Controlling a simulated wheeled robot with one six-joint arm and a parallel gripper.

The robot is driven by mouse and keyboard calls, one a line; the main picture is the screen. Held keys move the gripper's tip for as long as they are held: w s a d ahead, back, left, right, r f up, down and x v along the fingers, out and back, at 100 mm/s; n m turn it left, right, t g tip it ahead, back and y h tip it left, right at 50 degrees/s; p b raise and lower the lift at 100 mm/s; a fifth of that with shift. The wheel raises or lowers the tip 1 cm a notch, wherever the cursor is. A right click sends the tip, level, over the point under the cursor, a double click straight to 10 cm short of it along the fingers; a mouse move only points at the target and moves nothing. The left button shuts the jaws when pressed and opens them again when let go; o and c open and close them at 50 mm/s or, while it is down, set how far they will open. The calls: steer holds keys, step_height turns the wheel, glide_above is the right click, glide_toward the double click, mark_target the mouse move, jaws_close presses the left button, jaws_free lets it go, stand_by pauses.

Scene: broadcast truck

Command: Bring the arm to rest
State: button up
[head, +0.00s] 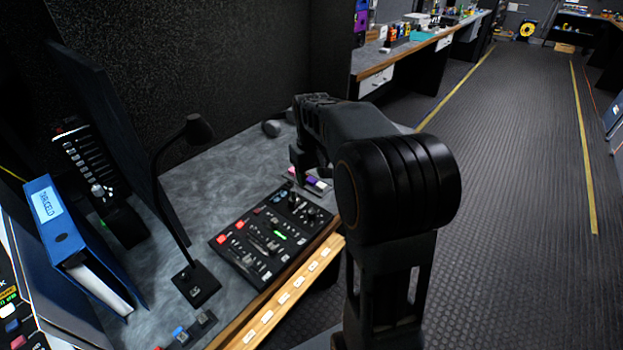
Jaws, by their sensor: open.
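My gripper (308,168) is at the end of my black arm, over the far right part of the grey desk (215,175). It points down and is open, and I see nothing held between its fingers. Small purple and white items (314,184) lie on the desk just below it; I cannot tell whether it touches them. My arm's thick round joint stands in front and hides part of the desk edge and floor.
A black control panel (272,237) lies near the wooden desk edge. A gooseneck microphone (195,285), a blue binder (75,245) and a fader unit (95,185) stand left. A dark mouse-like object (271,128) is behind. The right aisle floor (510,150) is clear.

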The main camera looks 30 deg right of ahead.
stand_by(0.5)
steer(key=s+a+r+t+p, duration=0.1)
steer(key=s+a+r+p, duration=0.3)
steer(key=s+r+p, duration=0.2)
steer(key=s+a+r+t+p, duration=0.2)
steer(key=s+a+r+p, duration=0.3)
steer(key=s, duration=0.5)
step_height(320, 180, up, 2)
steer(key=p, duration=0.3)
steer(key=shift+a+t+p, duration=0.3)
steer(key=shift+p, duration=0.05)
